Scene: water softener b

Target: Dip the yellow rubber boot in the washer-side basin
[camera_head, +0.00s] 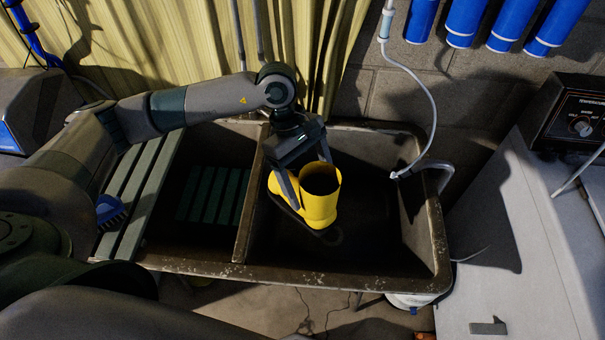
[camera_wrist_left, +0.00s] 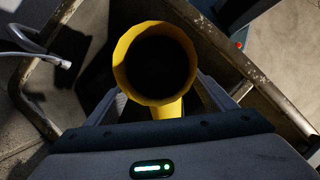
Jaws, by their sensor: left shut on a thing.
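The yellow rubber boot (camera_head: 319,205) is upright with its opening facing up, inside the right-hand basin (camera_head: 385,235), the one beside the white washer. My left gripper (camera_head: 298,188) comes down from above and is shut on the boot's shaft. The boot also shows in the left wrist view (camera_wrist_left: 163,104), between the fingers, with a dark opening. A dark ring shows around the boot's sole on the basin floor; I cannot tell whether the sole touches the bottom. My right gripper is not in view.
A divider (camera_head: 252,190) separates the left basin, crossed by grey slats (camera_head: 138,190) holding a blue brush (camera_head: 110,211). A hose (camera_head: 432,115) hangs at the right rim. The white washer (camera_head: 520,250) stands right. Free room lies right of the boot inside the basin.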

